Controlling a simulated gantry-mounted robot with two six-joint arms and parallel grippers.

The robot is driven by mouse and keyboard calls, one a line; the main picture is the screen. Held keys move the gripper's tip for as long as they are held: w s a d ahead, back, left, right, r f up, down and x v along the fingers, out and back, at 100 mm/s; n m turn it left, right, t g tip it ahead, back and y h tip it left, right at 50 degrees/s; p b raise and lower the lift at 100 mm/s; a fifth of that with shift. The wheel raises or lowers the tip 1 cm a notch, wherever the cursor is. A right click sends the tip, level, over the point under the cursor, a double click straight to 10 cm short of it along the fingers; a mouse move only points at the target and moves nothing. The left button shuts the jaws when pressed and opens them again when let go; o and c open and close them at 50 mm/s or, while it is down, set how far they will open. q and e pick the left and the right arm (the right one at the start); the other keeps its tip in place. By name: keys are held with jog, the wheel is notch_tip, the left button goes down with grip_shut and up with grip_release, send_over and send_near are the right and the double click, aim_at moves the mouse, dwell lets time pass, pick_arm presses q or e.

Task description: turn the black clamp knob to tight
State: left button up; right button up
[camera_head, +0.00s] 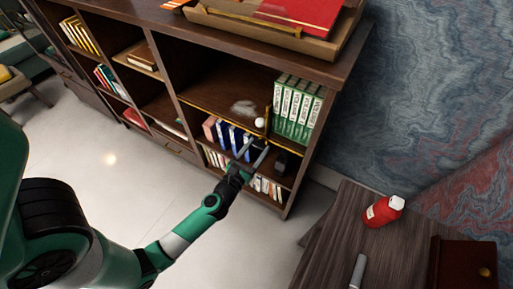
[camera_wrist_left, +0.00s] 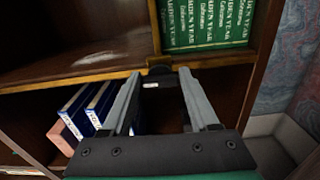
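A small black knob (camera_wrist_left: 158,71) sits at the brass-coloured front edge of a bookcase shelf in the left wrist view. My left gripper (camera_wrist_left: 160,75) is open, with one grey finger on each side of the knob. Some gap shows on both sides of it, so the fingers do not appear to touch it. In the head view my left gripper (camera_head: 257,153) reaches to the shelf edge below the green books. The knob cannot be clearly made out there. My right gripper is in neither view.
Green books (camera_head: 297,105) stand on the shelf beside a small white ball (camera_head: 259,122). Blue books (camera_head: 234,136) stand on the shelf below, close to my left gripper. A side table with a red bottle (camera_head: 384,211) is at the lower right.

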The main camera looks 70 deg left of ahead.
pick_arm(q)
jog(key=c, duration=0.8)
jog(key=shift+c, duration=0.2)
jog(key=shift+m, duration=0.3)
jog(key=m+p, duration=0.2)
jog(key=m, duration=0.1)
jog(key=shift+r, duration=0.1)
jog(key=m+p, duration=0.1)
jog(key=m, duration=0.4)
jog(key=shift+w+d+p, duration=0.1)
jog(key=shift+p, duration=0.25)
jog(key=m+p, duration=0.2)
jog(key=m, duration=0.3)
jog(key=shift+f+m+p, duration=0.15)
jog(key=shift+m+p, duration=0.2)
jog(key=shift+m, duration=0.65)
jog(key=shift+f+m+p, duration=0.1)
jog(key=shift+m+p, duration=0.2)
jog(key=shift+m, duration=0.7)
